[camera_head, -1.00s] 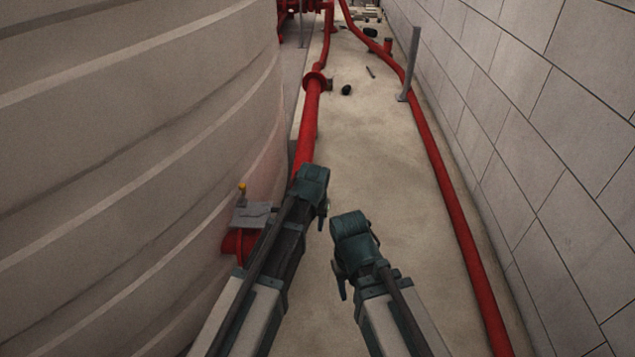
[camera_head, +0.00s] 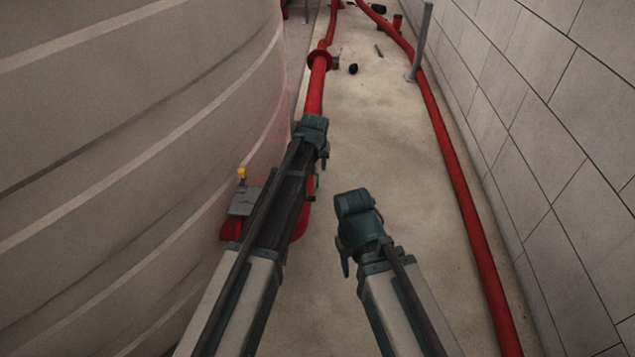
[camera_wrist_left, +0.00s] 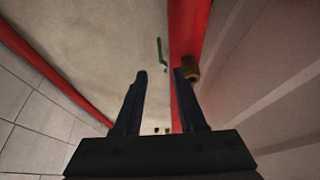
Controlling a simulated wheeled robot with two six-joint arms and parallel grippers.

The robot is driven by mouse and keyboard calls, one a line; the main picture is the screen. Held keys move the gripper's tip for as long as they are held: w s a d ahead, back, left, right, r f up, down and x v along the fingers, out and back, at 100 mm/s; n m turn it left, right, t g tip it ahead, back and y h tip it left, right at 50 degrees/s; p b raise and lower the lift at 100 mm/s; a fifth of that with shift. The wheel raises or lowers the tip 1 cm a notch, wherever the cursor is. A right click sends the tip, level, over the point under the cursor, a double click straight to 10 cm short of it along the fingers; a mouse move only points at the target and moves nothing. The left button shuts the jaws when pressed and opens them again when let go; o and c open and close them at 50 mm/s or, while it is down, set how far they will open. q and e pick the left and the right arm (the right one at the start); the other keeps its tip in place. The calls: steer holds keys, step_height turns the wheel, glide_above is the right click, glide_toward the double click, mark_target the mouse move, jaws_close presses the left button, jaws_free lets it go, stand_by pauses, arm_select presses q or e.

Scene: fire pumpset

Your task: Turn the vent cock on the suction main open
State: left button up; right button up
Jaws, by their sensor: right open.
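The red suction main (camera_head: 316,92) runs along the tank's right side, partly hidden by my left arm. In the left wrist view the red pipe (camera_wrist_left: 186,112) passes behind my left gripper (camera_wrist_left: 160,76), whose two fingers are apart and empty. A thin green lever (camera_wrist_left: 159,51), probably the vent cock's handle, shows beyond the fingertips, left of the pipe. A brass-coloured fitting (camera_wrist_left: 192,68) shows by the right finger. I cannot tell whether the two join. In the head view a small green bit shows beside my left arm. My right gripper (camera_head: 345,264) is open and empty over the floor.
The large tank (camera_head: 120,150) fills the left. A grey plate with a yellow-topped part (camera_head: 242,174) stands by it. Another red pipe (camera_head: 455,175) runs along the block wall (camera_head: 560,130), near a grey post (camera_head: 420,45). Floor between the pipes is mostly clear.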

mark_target(318, 180)
arm_select(q)
steer(key=b+x, duration=0.9)
steer(key=x, duration=0.2)
steer(key=shift+c, duration=0.2)
jaws_close()
stand_by(1.0)
